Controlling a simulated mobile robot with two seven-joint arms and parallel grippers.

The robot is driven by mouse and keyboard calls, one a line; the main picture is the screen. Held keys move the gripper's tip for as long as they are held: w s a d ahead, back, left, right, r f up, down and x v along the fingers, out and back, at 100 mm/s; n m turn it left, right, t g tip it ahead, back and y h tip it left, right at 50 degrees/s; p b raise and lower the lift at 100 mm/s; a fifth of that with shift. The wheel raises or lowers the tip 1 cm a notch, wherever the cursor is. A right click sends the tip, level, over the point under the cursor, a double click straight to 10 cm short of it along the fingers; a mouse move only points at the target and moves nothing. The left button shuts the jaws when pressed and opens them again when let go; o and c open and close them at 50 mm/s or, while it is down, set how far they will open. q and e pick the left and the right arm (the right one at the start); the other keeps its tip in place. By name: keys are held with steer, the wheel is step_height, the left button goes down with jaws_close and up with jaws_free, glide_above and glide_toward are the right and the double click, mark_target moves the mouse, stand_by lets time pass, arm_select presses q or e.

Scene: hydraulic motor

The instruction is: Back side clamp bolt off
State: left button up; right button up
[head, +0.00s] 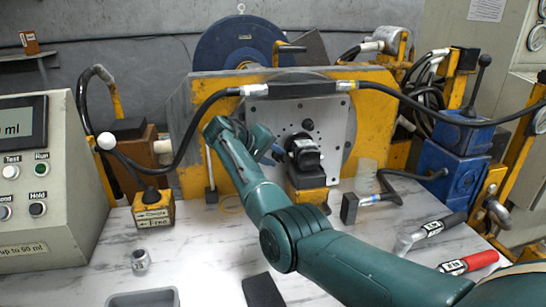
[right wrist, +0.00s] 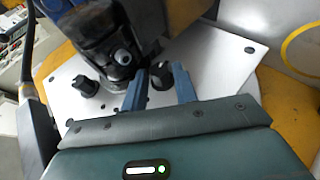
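The black hydraulic motor (head: 305,152) is mounted on a silver plate (head: 342,105) in a yellow frame; it also shows in the right wrist view (right wrist: 100,45). My right gripper (head: 275,152) reaches to the motor's left side. In the right wrist view its two blue fingers (right wrist: 158,82) are apart. A dark bolt head (right wrist: 160,74) lies between the fingertips, close to the plate; I cannot tell whether they touch it. Another dark bolt (right wrist: 85,86) stands on the plate further left. In the head view the bolt at the gripper is hidden. My left gripper is not in view.
A black hose (head: 200,110) crosses in front of the frame. A control box (head: 45,180) stands at the left. A loose socket (head: 140,260), a grey tray (head: 143,298) and two wrenches (head: 430,232) (head: 470,262) lie on the white table. A blue valve block (head: 455,155) stands at right.

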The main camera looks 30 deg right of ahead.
jaws_close()
steer(key=shift+a+f+h+b, duration=0.1)
steer(key=shift+f+h+b, duration=0.3)
steer(key=shift+h, duration=0.4)
steer(key=n+h+b, duration=0.1)
steer(key=h+b, duration=0.1)
steer(key=b, duration=0.1)
steer(key=shift+a+b, duration=0.15)
steer(key=shift+b, duration=0.25)
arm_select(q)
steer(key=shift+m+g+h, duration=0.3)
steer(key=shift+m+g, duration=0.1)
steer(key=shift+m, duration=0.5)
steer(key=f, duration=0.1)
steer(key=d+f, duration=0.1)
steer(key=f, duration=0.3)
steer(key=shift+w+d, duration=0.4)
arm_select(e)
jaws_free()
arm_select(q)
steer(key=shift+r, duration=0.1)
